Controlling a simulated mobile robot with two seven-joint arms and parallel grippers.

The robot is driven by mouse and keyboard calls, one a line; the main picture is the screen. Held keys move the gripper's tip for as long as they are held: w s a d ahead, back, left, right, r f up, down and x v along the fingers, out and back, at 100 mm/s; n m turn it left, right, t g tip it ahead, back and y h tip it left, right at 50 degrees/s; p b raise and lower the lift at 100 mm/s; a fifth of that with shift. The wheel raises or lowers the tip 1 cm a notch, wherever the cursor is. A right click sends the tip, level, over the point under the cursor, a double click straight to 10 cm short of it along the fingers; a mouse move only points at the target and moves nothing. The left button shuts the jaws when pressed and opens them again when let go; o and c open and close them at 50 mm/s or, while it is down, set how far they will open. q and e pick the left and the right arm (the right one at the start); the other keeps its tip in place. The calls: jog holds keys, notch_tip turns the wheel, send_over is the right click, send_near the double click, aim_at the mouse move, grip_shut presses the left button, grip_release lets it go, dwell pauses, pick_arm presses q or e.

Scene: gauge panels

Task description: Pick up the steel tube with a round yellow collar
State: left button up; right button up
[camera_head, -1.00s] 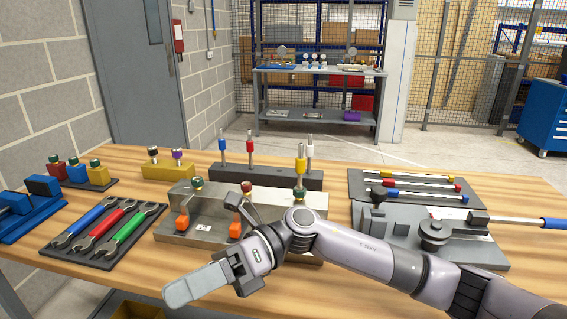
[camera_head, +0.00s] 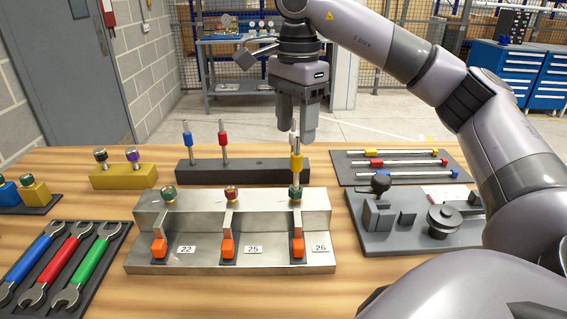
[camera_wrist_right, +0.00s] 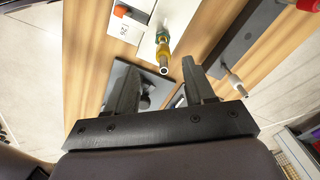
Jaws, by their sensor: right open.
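The steel tube with a round yellow collar (camera_head: 297,161) stands upright in the green-ringed fitting at the right end of the steel block (camera_head: 180,200), above label 26. My right gripper (camera_head: 296,132) points down over it, open, with its fingertips around or just above the tube's top; the exact height is hard to tell. In the right wrist view the yellow-collared tube (camera_wrist_right: 163,52) shows end-on, close to the gap between the open fingers (camera_wrist_right: 160,78). It is not gripped. My left gripper is not in view.
Behind stands a black rack (camera_head: 250,172) with blue- and red-collared tubes; another tube there is partly hidden by my gripper. A dark tray (camera_head: 400,165) of lying tubes is at the back right. A grey fixture (camera_head: 420,220) is at right, wrenches (camera_head: 68,262) at left.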

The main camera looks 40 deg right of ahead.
aim_at(297, 154)
jog(key=shift+d+f, duration=0.1)
jog(key=shift+d, duration=0.1)
notch_tip(297, 154, down, 2)
jog(key=shift+s+f+b, duration=0.1)
jog(key=shift+b, duration=0.6)
jog(key=f, duration=0.2)
jog(key=f+b, duration=0.1)
jog(key=shift+w+d+f, duration=0.2)
jog(key=shift+d+f, duration=0.05)
jog(key=shift+f, duration=0.45)
jog(key=shift+c, duration=0.4)
grip_shut()
